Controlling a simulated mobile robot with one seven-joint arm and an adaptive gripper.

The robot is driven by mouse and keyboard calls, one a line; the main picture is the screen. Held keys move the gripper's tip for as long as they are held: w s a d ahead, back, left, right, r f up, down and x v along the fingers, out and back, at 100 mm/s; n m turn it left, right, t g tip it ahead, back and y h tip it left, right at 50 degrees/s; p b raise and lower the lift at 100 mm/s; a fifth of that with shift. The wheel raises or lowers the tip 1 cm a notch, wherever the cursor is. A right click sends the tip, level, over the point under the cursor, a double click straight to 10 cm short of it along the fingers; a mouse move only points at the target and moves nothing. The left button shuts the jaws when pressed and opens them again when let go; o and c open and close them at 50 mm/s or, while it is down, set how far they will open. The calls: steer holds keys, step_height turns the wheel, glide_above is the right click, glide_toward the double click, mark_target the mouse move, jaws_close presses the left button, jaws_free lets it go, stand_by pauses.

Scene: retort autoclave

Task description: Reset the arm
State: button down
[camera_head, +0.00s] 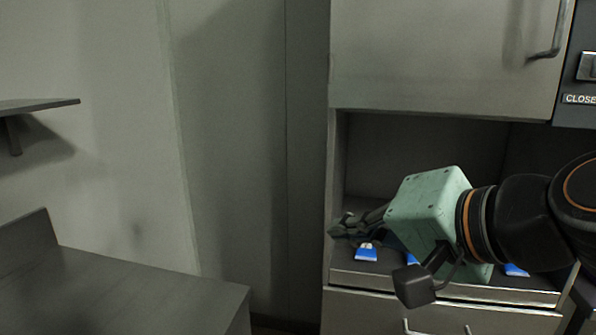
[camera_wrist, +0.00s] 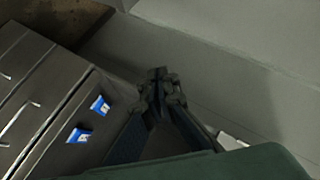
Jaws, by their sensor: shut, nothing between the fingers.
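My gripper (camera_head: 341,230) has a pale green body and dark fingers. In the head view it reaches in from the right, in front of the open shelf niche (camera_head: 392,185), with its fingers pointing left. The fingers are shut with nothing between them. In the wrist view the closed fingertips (camera_wrist: 158,76) meet near the middle, over a plain grey surface. The arm comes in from the right edge and hides part of the niche and its front ledge.
Blue-and-white items (camera_head: 366,253) sit along the niche's ledge; two show in the wrist view (camera_wrist: 101,106). Above is a cabinet door (camera_head: 440,55) with a handle. Drawers lie below. A grey counter (camera_head: 120,300) and a wall shelf (camera_head: 40,104) stand left, with open room between.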

steer(key=s+d+f+n+g+h, duration=0.2)
steer(key=s+d+f+h, duration=0.1)
steer(key=f, duration=0.6)
steer(key=s+d+f+n+g+h, duration=0.3)
steer(key=f+h, duration=0.1)
steer(key=f, duration=0.5)
step_height(320, 180, up, 22)
steer(key=p, duration=2.2)
steer(key=shift+s+d+r+p, duration=0.15)
steer(key=shift+d+r+p, duration=0.1)
steer(key=shift+d+p, duration=0.05)
